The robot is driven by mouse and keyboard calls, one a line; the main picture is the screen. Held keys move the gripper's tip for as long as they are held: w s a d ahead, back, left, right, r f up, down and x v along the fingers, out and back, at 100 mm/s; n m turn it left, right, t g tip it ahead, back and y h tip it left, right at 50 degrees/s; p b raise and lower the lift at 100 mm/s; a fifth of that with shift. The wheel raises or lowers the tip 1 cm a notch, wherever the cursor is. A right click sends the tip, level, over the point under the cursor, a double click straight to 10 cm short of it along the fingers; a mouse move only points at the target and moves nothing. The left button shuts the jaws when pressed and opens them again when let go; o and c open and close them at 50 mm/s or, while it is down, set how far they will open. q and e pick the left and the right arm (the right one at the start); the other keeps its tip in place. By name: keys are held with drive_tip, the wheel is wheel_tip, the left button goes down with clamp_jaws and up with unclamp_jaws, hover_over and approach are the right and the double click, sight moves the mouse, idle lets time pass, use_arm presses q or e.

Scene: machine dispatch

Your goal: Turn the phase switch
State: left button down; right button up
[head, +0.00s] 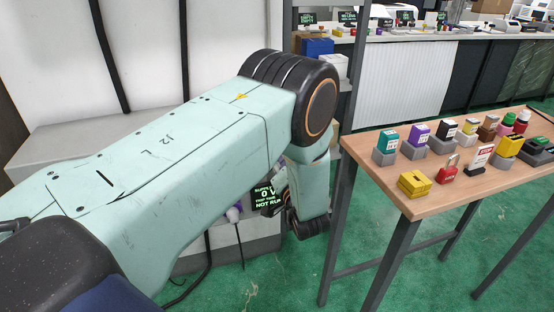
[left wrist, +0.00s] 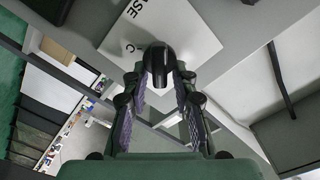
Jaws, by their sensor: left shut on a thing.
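The phase switch (left wrist: 159,52) is a black rounded knob in the left wrist view, on a light plate (left wrist: 190,35) with partly readable lettering ending in "SE" and a "C". My left gripper (left wrist: 161,78) has its two fingers on either side of the knob and is shut on it. The knob's pointing direction is hard to tell. In the head view my left arm covers most of the machine, and the switch is hidden there. My right gripper is in neither view.
A dark display (head: 267,198) reads "0 V" and "NOT RUN" behind my arm. A wooden table (head: 395,192) on the right holds several coloured blocks, a red padlock (head: 447,172) and a yellow block (head: 414,184). Green floor lies between the machine and the table.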

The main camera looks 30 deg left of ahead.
use_arm(q)
drive_tip(key=c, duration=1.4)
unclamp_jaws()
drive_tip(key=shift+o, duration=0.2)
drive_tip(key=v, duration=0.7)
drive_tip(key=shift+s+d, duration=0.15)
drive_tip(key=shift+s, duration=0.05)
